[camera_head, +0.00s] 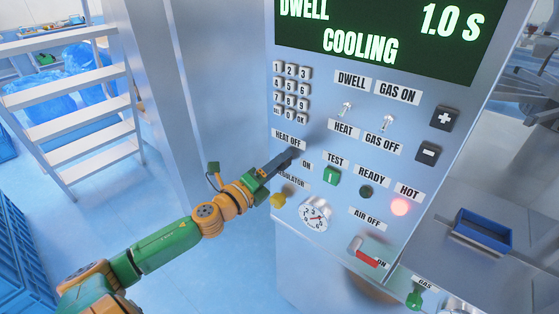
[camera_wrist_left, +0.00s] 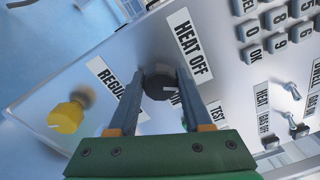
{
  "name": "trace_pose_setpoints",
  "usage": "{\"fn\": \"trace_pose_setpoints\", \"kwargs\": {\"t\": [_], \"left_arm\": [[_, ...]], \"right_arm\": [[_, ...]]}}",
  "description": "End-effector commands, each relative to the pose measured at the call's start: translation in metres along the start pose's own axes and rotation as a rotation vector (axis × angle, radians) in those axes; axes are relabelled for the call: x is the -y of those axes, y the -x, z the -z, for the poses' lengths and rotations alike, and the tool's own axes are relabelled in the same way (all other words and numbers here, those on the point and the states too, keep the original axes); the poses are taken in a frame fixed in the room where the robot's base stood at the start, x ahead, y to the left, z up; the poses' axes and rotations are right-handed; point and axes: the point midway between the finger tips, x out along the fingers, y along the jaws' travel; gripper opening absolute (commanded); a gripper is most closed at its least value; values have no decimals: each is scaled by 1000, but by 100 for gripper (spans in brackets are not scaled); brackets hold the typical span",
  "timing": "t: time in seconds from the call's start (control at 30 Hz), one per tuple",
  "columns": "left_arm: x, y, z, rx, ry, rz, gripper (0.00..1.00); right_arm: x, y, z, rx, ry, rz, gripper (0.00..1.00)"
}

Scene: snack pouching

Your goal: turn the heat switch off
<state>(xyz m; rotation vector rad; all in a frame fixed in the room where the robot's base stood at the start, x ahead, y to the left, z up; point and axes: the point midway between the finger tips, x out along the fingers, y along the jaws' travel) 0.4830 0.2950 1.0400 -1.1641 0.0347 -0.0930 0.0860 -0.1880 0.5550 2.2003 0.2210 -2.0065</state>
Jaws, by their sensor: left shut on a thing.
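The heat switch is a dark round knob (camera_wrist_left: 159,86) below the "HEAT OFF" label (camera_wrist_left: 191,45) on the grey control panel; an "ON" label below it is partly covered. My left gripper (camera_wrist_left: 156,92) has a finger on each side of the knob and is shut on it. In the head view my left gripper (camera_head: 290,156) reaches the panel from the lower left and mostly hides the knob. A white mark shows on the knob in the wrist view, but its exact setting is hard to tell. My right gripper is not in view.
The display (camera_head: 375,38) reads "COOLING" and dwell 1.0 s. The hot lamp (camera_head: 400,207) glows pinkish red. A yellow regulator knob (camera_head: 278,200), gauge (camera_head: 315,214), green test button (camera_head: 331,176) and red air lever (camera_head: 366,257) sit close by. A blue tray (camera_head: 482,230) stands at right.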

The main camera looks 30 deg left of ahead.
Motion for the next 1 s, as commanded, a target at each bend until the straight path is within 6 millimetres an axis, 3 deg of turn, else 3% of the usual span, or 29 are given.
{"fn": "trace_pose_setpoints", "kwargs": {"t": [0.5, 1.0], "left_arm": [[1, 0, 0, 11, 419, 1, 0], [0, 0, 0, 14, 575, 2, 0]], "right_arm": [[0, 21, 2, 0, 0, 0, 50], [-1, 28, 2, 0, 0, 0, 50]]}}
